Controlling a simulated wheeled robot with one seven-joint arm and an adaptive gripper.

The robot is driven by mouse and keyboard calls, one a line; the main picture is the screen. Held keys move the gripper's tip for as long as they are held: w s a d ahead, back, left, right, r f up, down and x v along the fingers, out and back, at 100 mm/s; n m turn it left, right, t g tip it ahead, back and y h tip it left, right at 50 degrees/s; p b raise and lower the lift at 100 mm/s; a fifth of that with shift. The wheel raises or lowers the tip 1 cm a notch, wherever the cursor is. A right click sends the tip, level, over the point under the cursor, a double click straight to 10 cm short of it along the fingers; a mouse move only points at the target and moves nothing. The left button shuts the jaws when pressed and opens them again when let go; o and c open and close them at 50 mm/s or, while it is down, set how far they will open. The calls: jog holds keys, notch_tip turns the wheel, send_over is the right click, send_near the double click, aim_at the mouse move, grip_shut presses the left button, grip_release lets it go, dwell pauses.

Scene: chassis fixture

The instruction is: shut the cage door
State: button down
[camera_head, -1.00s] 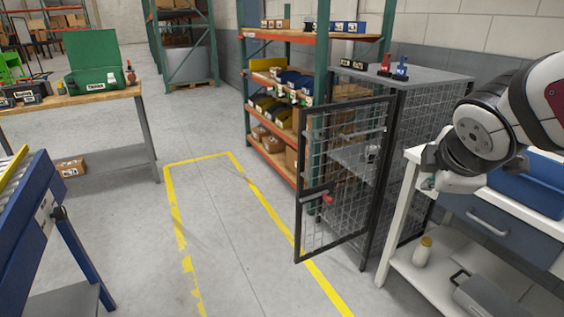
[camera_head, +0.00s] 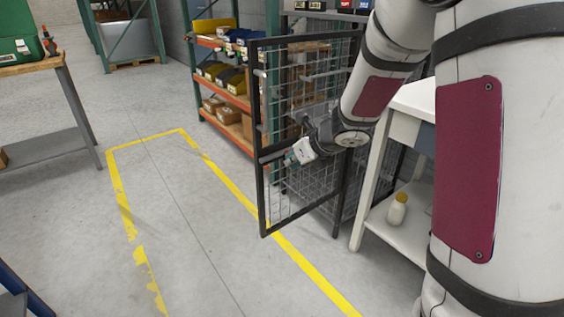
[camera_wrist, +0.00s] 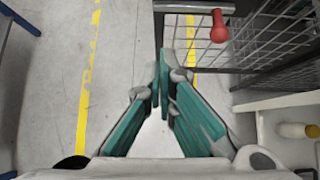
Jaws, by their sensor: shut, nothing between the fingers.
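The cage door (camera_head: 263,185), a black frame with wire mesh, stands open, swung out from the cage (camera_head: 362,185) behind it. My gripper (camera_head: 290,159) is in front of the door's mesh around mid-height, close to its free edge. In the wrist view the teal-padded fingers (camera_wrist: 162,72) meet at their tips and hold nothing. I cannot tell whether the fingers touch the door. My arm hides part of the door and cage in the head view.
A white workbench (camera_head: 368,170) with a bottle (camera_head: 397,209) on its lower shelf stands right of the cage. An orange shelf rack (camera_head: 225,97) is behind the door. The yellow-lined floor (camera_head: 180,200) to the left is clear.

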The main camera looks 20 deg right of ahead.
jog(key=b, duration=0.3)
send_near(270, 162)
jog(key=s+a+f, duration=0.3)
jog(key=shift+w+a+p, duration=0.2)
jog(key=shift+w+p, duration=0.1)
jog(key=shift+w, duration=0.6)
jog(key=shift+w+a+p, duration=0.25)
jog(key=shift+w, duration=0.65)
